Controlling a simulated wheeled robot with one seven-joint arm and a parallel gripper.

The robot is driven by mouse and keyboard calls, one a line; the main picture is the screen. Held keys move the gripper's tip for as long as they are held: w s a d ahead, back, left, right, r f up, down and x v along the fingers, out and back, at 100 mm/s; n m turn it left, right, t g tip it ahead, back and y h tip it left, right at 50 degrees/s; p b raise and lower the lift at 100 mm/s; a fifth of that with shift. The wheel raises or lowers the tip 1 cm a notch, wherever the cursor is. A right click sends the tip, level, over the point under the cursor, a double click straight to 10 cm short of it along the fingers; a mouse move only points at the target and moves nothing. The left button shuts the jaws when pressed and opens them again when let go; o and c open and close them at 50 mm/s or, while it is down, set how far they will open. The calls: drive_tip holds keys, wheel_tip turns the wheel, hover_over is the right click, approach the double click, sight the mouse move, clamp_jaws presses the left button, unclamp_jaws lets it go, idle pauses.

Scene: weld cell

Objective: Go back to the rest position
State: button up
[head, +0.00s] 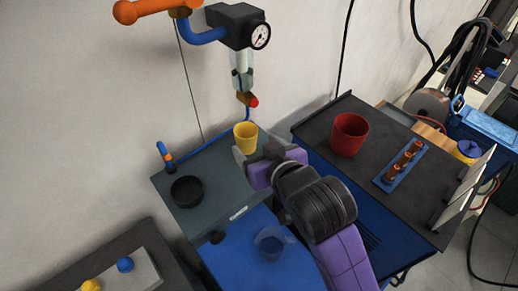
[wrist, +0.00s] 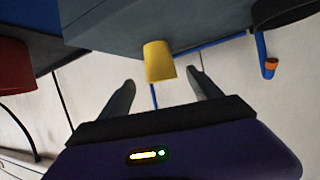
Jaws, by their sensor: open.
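My gripper (head: 258,156) is open and empty, with its two fingers spread wide; the pair also shows in the wrist view (wrist: 164,79). A yellow cup (head: 245,137) stands upright on the grey-green bench top, just past the fingertips. In the wrist view the yellow cup (wrist: 159,60) appears ahead of the gap between the fingers, with clear space at each side. My arm reaches up from the lower right in the head view and covers part of the bench.
A gauge unit (head: 236,25) with a red-tipped nozzle hangs above the yellow cup. A black round dish (head: 187,191) sits to the left. A red cup (head: 349,134) and a blue rack (head: 399,168) stand on the dark right-hand table. A clear cup (head: 271,242) is near my arm.

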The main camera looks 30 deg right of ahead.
drive_tip(key=shift+s+r, duration=0.25)
drive_tip(key=shift+s, duration=0.25)
wheel_tip(320, 180, up, 5)
drive_tip(key=w+a+t, duration=0.1)
drive_tip(key=t, duration=0.2)
drive_tip(key=s+f, duration=0.3)
drive_tip(key=s, duration=0.8)
drive_tip(key=s+f, duration=0.4)
drive_tip(key=s, duration=0.7)
drive_tip(key=s+d+f+n+g+y, duration=0.1)
drive_tip(key=s+f, duration=0.3)
drive_tip(key=s, duration=0.7)
drive_tip(key=shift+s+f+b, duration=0.15)
drive_tip(key=shift+f+b, duration=0.1)
drive_tip(key=shift+b, duration=0.1)
